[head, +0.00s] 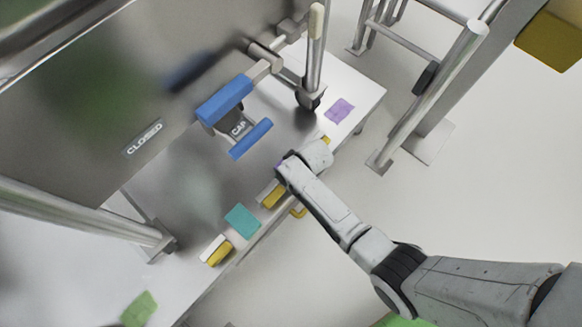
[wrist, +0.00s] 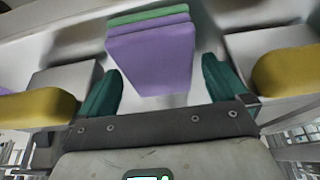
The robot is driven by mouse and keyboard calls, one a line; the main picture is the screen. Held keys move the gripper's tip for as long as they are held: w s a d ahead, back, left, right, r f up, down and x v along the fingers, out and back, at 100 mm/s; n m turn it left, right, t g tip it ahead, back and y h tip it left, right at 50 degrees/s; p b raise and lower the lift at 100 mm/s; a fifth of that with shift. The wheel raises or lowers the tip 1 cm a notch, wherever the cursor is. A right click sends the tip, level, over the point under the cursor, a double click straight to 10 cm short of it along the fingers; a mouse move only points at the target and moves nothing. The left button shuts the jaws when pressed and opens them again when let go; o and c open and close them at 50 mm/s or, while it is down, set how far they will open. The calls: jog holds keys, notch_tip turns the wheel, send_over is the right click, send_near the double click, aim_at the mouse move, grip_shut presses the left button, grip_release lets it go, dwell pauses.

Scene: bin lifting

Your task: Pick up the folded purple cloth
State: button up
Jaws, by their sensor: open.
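In the wrist view, a folded purple cloth (wrist: 150,58) lies straight ahead, between the two dark green fingers of my gripper (wrist: 160,84). The gripper is open, with a gap at each side of the cloth. A green strip (wrist: 148,15) shows along the cloth's far edge. In the head view, my gripper is low over the table's front edge, and my arm hides most of the cloth there; only a small purple bit (head: 281,165) shows. Another purple square (head: 339,110) lies flat farther right on the table.
Yellow-ended pale blocks flank the gripper, left (wrist: 35,107) and right (wrist: 290,72). A teal cloth (head: 242,221) and a green cloth (head: 139,309) lie on the table (head: 362,92). A large bin with a blue handle (head: 224,99) stands behind.

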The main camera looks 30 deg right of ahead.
jog(key=c, duration=1)
jog(key=shift+r, duration=0.1)
jog(key=shift+r+p, duration=0.3)
jog(key=shift+r, duration=0.2)
notch_tip(320, 180, up, 3)
jog(key=shift+f+p, duration=0.15)
jog(key=shift+p, duration=0.5)
jog(key=s+r+p, duration=0.2)
jog(key=s+r, duration=0.1)
jog(key=s, duration=0.1)
jog(key=s+r+p, duration=0.1)
jog(key=s+r, duration=0.2)
jog(key=s, duration=0.2)
jog(key=s+r+p, duration=0.2)
jog(key=s+r, duration=0.1)
jog(key=s, duration=0.2)
jog(key=shift+d+r+p, duration=0.1)
jog(key=shift+r+p, duration=0.25)
